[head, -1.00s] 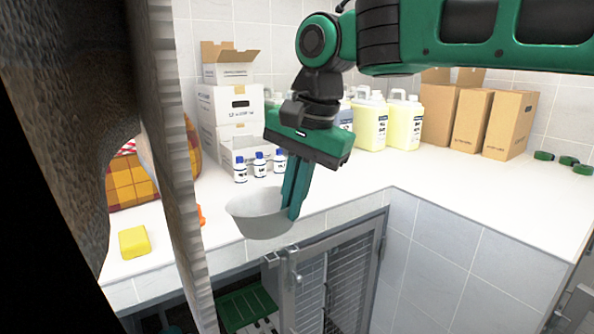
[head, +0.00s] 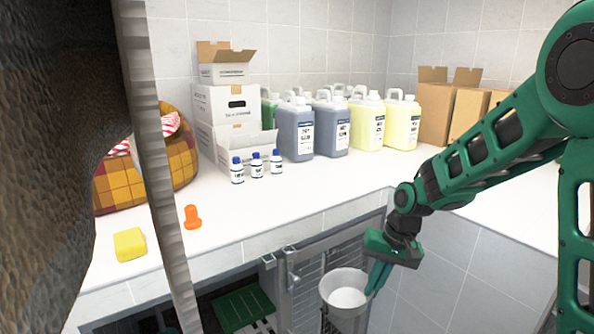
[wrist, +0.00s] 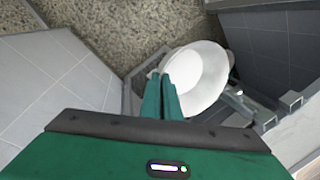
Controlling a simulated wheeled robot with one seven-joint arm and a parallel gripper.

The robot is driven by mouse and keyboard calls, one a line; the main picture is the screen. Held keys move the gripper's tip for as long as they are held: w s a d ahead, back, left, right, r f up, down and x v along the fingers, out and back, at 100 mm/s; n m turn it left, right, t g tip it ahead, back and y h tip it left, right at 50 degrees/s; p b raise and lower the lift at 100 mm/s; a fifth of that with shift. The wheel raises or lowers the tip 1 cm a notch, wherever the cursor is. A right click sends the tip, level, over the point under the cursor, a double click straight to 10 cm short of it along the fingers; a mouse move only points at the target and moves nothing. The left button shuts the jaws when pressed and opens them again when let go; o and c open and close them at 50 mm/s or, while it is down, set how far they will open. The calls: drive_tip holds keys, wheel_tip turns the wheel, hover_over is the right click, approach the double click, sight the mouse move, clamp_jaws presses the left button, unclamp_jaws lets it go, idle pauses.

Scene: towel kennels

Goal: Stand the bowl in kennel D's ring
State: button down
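The bowl (head: 343,298), white inside with a pale grey outside, is in front of the barred metal kennel door (head: 307,280), below counter height, in the head view. It is roughly upright. My gripper (head: 376,279) is shut on its right rim. In the wrist view the two fingers (wrist: 160,97) are close together at the left rim of the bowl (wrist: 205,72). I cannot make out a ring or a kennel letter. Whether the bowl touches a ring or the door is unclear.
Above is a white counter (head: 300,195) with small bottles (head: 257,165), jugs (head: 297,130), a yellow sponge (head: 130,244) and an orange object (head: 192,217). A brown pillar (head: 60,120) blocks the left. The tiled wall (head: 435,260) lies right of the bowl.

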drive_tip(key=w+d+f+n, duration=0.1)
drive_tip(key=w+d+f, duration=0.1)
drive_tip(key=d+f, duration=0.3)
drive_tip(key=w+d+f+n, duration=0.1)
drive_tip(key=w+d+f, duration=0.2)
drive_tip(key=f, duration=0.6)
drive_tip(key=shift+d+f, duration=0.3)
drive_tip(key=shift+d, duration=0.95)
